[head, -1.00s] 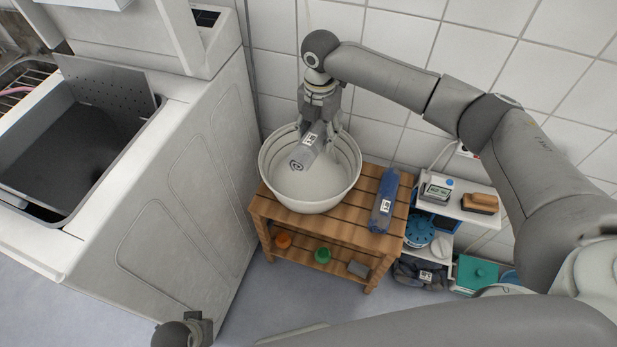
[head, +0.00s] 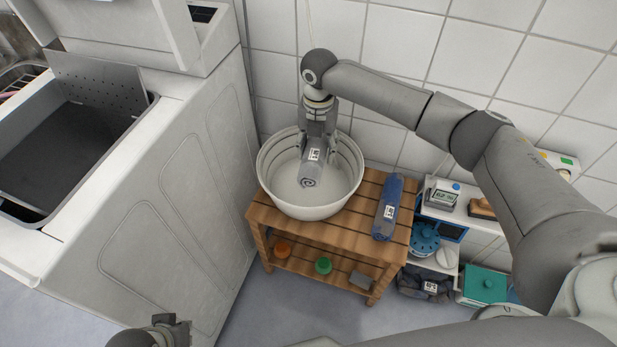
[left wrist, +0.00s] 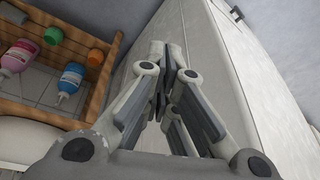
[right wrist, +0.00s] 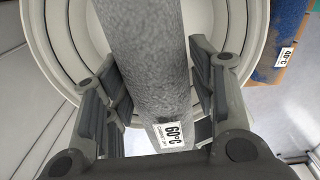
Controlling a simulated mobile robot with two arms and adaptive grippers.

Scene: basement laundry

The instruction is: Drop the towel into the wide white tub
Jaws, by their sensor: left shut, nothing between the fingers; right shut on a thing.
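A rolled grey towel (head: 312,173) with a white tag hangs over the wide white tub (head: 350,194). My right gripper (head: 317,148) is shut on it. In the right wrist view the grey towel (right wrist: 150,60) passes between the fingers, its tag reading 60°C, with the tub's ridged wall (right wrist: 236,40) around it. The towel's lower end is within the tub's opening; whether it touches the bottom I cannot tell. My left gripper (left wrist: 160,75) is shut and empty, low beside the white machine, far from the tub.
The tub stands on a slatted wooden bench (head: 356,209). A rolled blue towel (head: 388,207) lies right of it. A white washing machine (head: 160,200) with its lid open is on the left. A small shelf with a clock (head: 442,195) stands at right, tiled wall behind.

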